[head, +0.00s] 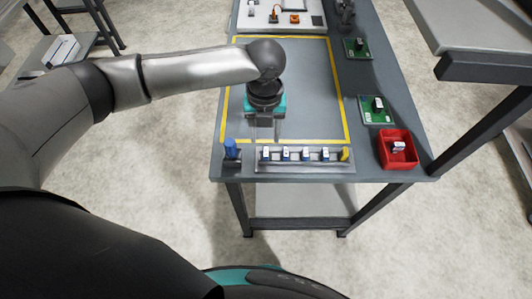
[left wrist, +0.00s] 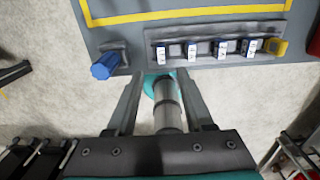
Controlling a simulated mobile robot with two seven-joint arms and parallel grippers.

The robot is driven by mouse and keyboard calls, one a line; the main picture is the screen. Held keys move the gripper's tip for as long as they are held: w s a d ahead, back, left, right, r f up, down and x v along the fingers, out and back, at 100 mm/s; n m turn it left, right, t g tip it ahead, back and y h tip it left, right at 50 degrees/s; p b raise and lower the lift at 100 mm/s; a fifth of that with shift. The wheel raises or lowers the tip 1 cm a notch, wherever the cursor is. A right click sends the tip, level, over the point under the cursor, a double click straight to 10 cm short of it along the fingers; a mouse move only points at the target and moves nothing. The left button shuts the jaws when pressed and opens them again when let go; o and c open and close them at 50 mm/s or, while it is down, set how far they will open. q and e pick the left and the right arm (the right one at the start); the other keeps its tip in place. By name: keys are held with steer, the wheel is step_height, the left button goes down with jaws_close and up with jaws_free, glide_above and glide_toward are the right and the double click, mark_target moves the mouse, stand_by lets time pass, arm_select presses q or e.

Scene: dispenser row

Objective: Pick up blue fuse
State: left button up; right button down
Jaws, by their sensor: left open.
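A grey rack (head: 300,167) at the table's near edge holds a row of several small blue blocks with white labels, such as the leftmost one (head: 265,153), and a yellow piece (head: 345,154) at its right end. They also show in the left wrist view, with the leftmost blue block (left wrist: 191,52) and the yellow piece (left wrist: 276,46). I cannot tell which is called the fuse. My left gripper (head: 265,137) is open and empty, near the rack's left part.
A red bin (head: 398,163) with a white-labelled piece (head: 399,146) inside stands right of the rack. Green boards (head: 377,117) (head: 356,54) lie along the right side. A yellow outline (head: 342,95) frames a largely clear grey area. A white tray (head: 260,20) is at the back.

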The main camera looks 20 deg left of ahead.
mark_target(266, 152)
arm_select(q)
steer(key=shift+w+f, duration=0.2)
steer(key=shift+f, duration=4)
jaws_close()
